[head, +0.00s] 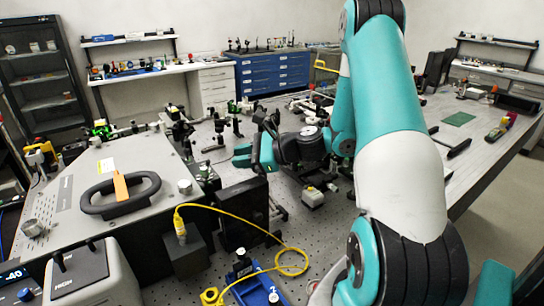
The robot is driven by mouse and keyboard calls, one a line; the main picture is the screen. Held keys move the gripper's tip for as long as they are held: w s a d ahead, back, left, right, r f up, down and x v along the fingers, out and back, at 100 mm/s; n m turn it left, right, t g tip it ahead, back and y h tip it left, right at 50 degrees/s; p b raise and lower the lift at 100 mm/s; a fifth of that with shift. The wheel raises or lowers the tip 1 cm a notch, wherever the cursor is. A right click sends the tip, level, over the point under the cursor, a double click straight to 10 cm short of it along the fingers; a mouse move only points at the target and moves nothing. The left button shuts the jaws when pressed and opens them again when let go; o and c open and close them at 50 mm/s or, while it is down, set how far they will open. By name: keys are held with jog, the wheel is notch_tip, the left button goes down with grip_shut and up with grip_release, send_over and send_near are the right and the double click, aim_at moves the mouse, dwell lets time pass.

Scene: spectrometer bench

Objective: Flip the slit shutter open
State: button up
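The spectrometer housing (80,200) is a large grey box at the left, with a black loop handle (100,208) and an orange tab (121,186) on its top. I cannot make out the slit shutter for certain. A black square-faced block (243,210) stands just right of the housing. My gripper (250,157) is at the end of my teal and white arm, above the optical bench and beyond the black block, to the right of the housing. It appears apart from the housing. Its fingertips are small and partly hidden, so its opening is unclear.
A yellow cable (240,214) runs from a yellow connector and loops over the perforated bench (330,235). A blue mount (255,285) stands at the front. Several optics posts (235,118) crowd the bench behind my gripper. A grey instrument (85,275) fills the lower left.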

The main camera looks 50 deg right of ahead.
jog(key=b+v, duration=0.1)
jog(key=v, duration=0.8)
jog(key=shift+s, duration=0.15)
jog(key=shift+r, duration=0.1)
jog(key=a+n+g, duration=0.1)
jog(key=a+n, duration=0.1)
jog(key=a, duration=0.1)
jog(key=a+n+g+y, duration=0.1)
jog(key=a+n, duration=0.1)
jog(key=a, duration=0.1)
jog(key=a+r+n+g, duration=0.1)
jog(key=a+n+g, duration=0.1)
jog(key=a, duration=0.1)
jog(key=shift+w+n, duration=0.35)
jog(key=shift+n, duration=0.05)
jog(key=s+a+r+n+g+h, duration=0.1)
jog(key=s+a+n+g, duration=0.3)
jog(key=a+n, duration=0.4)
jog(key=s+a+r+n+g+h, duration=0.1)
jog(key=s+a+n+g, duration=0.25)
jog(key=a+n, duration=0.4)
jog(key=s+a+r+n+h, duration=0.2)
jog(key=s+a+n+h, duration=0.1)
jog(key=s+n, duration=0.6)
jog(key=shift+s+a, duration=0.55)
jog(key=shift+a, duration=0.3)
jog(key=shift+a+n+g, duration=0.1)
jog(key=shift+n+g, duration=0.15)
